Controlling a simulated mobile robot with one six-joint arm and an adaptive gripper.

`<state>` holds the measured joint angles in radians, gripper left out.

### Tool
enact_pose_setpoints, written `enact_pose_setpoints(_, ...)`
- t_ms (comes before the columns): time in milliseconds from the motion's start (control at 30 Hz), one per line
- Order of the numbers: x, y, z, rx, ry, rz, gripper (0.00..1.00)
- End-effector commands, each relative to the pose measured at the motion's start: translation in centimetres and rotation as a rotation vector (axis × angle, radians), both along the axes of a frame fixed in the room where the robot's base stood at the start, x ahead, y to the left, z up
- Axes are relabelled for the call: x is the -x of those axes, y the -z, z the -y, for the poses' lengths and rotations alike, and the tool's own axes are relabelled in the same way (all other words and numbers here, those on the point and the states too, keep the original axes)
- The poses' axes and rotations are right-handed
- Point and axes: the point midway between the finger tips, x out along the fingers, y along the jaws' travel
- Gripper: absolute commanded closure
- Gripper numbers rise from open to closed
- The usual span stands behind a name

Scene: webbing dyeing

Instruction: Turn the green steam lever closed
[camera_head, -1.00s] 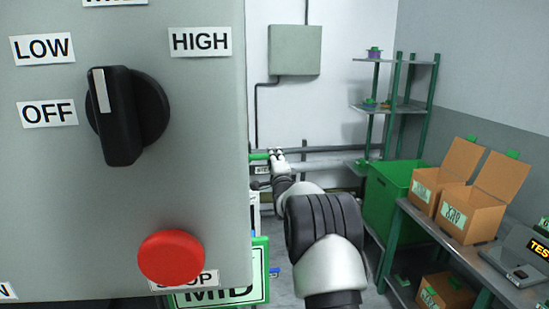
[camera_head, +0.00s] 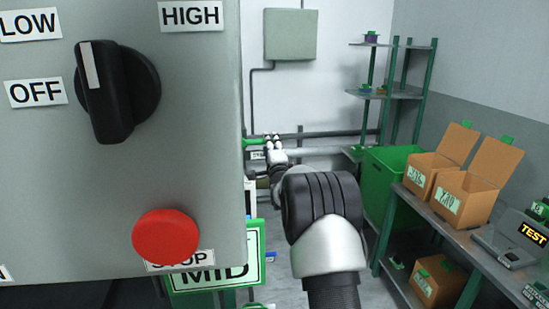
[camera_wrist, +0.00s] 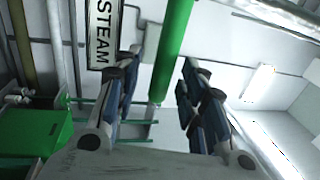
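The green steam lever (camera_head: 253,142) shows in the head view as a short green bar by the wall pipes, partly hidden by the grey panel. In the wrist view the lever (camera_wrist: 174,45) is a green bar running from the top edge down to between my two fingers. My gripper (camera_wrist: 160,95) is open, with one finger on each side of the lever in the picture. I cannot tell whether a finger touches it. In the head view my gripper (camera_head: 271,138) is small, just right of the lever. A "STEAM" label (camera_wrist: 104,35) hangs left of the lever.
A grey control panel (camera_head: 200,95) with a black knob (camera_head: 112,90) and red button (camera_head: 166,237) fills the left. A green bin (camera_head: 385,185) and a bench with cardboard boxes (camera_head: 465,195) stand right. Grey pipes (camera_head: 318,151) run along the back wall.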

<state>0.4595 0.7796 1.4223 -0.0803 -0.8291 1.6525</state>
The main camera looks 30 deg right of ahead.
Motion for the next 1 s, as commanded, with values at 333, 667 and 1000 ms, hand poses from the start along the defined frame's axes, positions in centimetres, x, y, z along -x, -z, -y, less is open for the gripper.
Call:
enact_pose_setpoints(333,6.0,1.3,-2.5,-0.003,0.001,-0.003,0.62)
enact_pose_setpoints(667,9.0,2.0,-3.8,-0.002,0.001,-0.001,0.62)
enact_pose_setpoints(1000,9.1,2.0,-3.8,-0.002,0.001,-0.001,0.62)
